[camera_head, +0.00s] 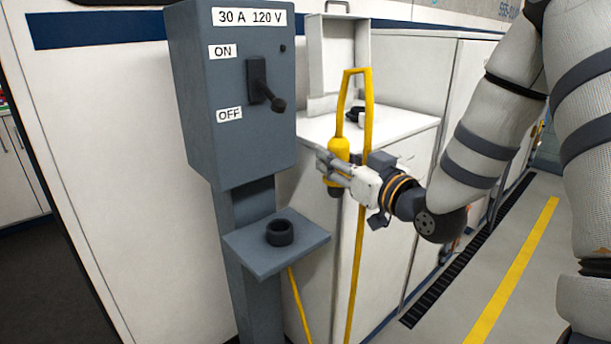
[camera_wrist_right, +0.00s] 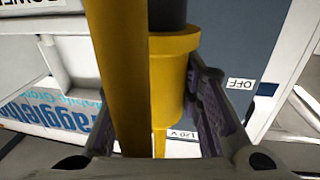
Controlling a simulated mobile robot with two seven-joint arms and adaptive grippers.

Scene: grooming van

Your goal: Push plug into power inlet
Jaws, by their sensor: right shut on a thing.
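The yellow plug (camera_head: 339,150) is upright in my right gripper (camera_head: 329,172), with its black end (camera_head: 335,190) pointing down. My right gripper is shut on its yellow body, which also shows between the fingers in the right wrist view (camera_wrist_right: 175,80). The yellow cable (camera_head: 367,110) rises from the plug, loops over and hangs to the floor. A dark round fitting (camera_head: 355,115) sits on the white surface behind, below a raised white lid (camera_head: 333,55); it looks like the power inlet, partly hidden by the cable. The plug is apart from it. My left gripper is not visible.
A grey power pedestal (camera_head: 235,110) with an ON/OFF lever (camera_head: 262,85) stands left of my gripper. Its shelf (camera_head: 300,250) carries an empty black ring (camera_head: 280,232). White cabinets (camera_head: 420,75) stand behind. The floor at right (camera_head: 500,250) looks clear.

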